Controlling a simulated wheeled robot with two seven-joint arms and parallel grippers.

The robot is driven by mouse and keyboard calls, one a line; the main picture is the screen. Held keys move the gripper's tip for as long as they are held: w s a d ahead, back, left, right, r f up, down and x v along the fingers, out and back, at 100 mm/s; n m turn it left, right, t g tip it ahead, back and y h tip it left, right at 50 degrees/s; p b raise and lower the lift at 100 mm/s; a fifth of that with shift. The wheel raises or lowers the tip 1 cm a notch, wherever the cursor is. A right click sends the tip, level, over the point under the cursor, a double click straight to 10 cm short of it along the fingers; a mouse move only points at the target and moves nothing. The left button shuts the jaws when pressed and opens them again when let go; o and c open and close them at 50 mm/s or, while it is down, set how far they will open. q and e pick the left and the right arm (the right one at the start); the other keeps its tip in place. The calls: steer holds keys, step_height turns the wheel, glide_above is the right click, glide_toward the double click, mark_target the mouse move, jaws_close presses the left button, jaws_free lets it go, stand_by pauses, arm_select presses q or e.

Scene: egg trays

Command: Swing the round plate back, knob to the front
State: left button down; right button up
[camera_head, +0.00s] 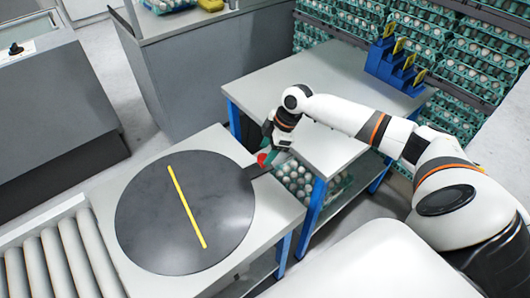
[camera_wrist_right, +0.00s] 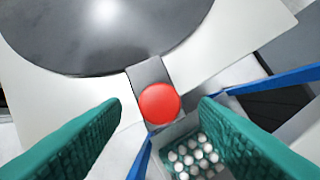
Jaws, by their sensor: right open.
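The round plate (camera_head: 150,222) is dark grey with a yellow stripe (camera_head: 187,207) across it and lies on a light table. A short grey arm on its rim carries the red knob (camera_head: 262,160), which points to the right in the head view, toward the blue-legged table. In the right wrist view the red knob (camera_wrist_right: 159,103) sits below the plate (camera_wrist_right: 95,45), between the fingers. My right gripper (camera_head: 271,150) is at the knob; its green fingers (camera_wrist_right: 160,115) are apart on both sides, with gaps to the knob. My left gripper is not in view.
A roller conveyor (camera_head: 62,258) adjoins the plate's table at the left. A blue-legged table (camera_head: 300,85) stands to the right, with an egg tray (camera_head: 300,178) low beneath it. Blue holders (camera_head: 393,68) stand on its far end. Racks of egg trays are behind.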

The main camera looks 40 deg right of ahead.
steer(key=shift+x, duration=1.2)
jaws_close()
